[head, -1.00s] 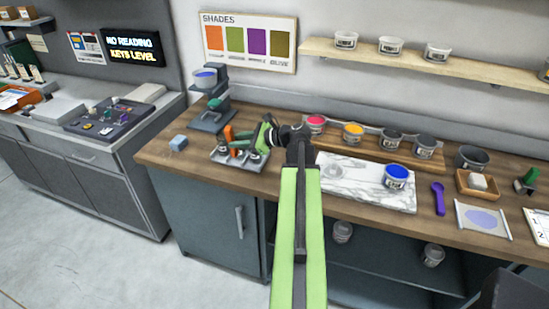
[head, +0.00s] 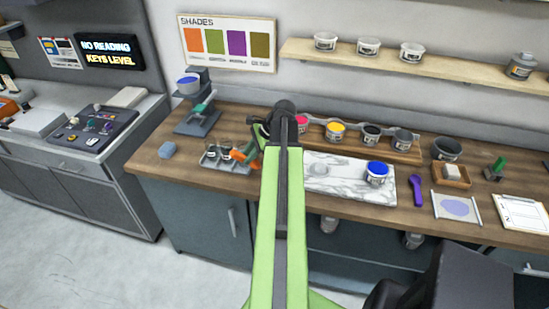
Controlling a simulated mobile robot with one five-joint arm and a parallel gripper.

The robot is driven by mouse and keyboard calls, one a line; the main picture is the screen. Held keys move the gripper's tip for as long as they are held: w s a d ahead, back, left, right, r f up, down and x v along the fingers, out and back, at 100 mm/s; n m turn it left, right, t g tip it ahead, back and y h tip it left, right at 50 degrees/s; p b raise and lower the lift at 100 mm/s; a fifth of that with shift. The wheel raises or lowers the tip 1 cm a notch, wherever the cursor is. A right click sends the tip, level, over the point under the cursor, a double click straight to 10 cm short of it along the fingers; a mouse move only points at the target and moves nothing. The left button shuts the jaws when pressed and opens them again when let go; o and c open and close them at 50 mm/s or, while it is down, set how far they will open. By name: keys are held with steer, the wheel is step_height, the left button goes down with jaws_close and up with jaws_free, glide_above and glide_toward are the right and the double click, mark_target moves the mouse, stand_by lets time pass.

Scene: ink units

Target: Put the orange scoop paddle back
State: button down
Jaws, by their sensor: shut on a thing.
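The orange scoop paddle (head: 246,152) is tilted at the right side of the small grey metal rack (head: 210,166) on the wooden counter. My gripper (head: 256,142) is shut on the paddle, and my green arm reaches in from the front. The arm hides part of the gripper and the counter behind it. I cannot tell whether the paddle touches the rack. The rack has cups or slots in it, too small to make out clearly.
A marble slab (head: 335,183) with a blue ink tub (head: 377,173) lies to the right. Behind it is a wooden tray (head: 376,150) of ink tubs. A purple scoop (head: 416,188) lies further right.

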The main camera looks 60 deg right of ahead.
steer(key=s+d+f+n+g+h, duration=0.2)
steer(key=s+d+n+g+h, duration=0.4)
steer(key=s+d+n, duration=0.75)
steer(key=w+f+b, duration=0.2)
steer(key=w+f+m+b, duration=0.1)
steer(key=w+f+b, duration=0.1)
steer(key=w+b, duration=0.1)
steer(key=w+f+m+t+h+b, duration=0.1)
steer(key=w+f+b, duration=0.1)
steer(key=w, duration=0.1)
steer(key=shift+w+a+f+m+b, duration=0.15)
steer(key=shift+a+f+m+b, duration=0.1)
steer(key=shift+f+b, duration=0.05)
steer(key=shift+w+a, duration=0.1)
steer(key=shift+w, duration=0.25)
step_height(320, 180, down, 4)
steer(key=b, duration=0.4)
steer(key=shift+f, duration=0.2)
steer(key=shift+s+r, duration=0.1)
steer(key=shift+r, duration=0.15)
steer(key=c, duration=1.3)
jaws_free()
steer(key=shift+o, duration=0.2)
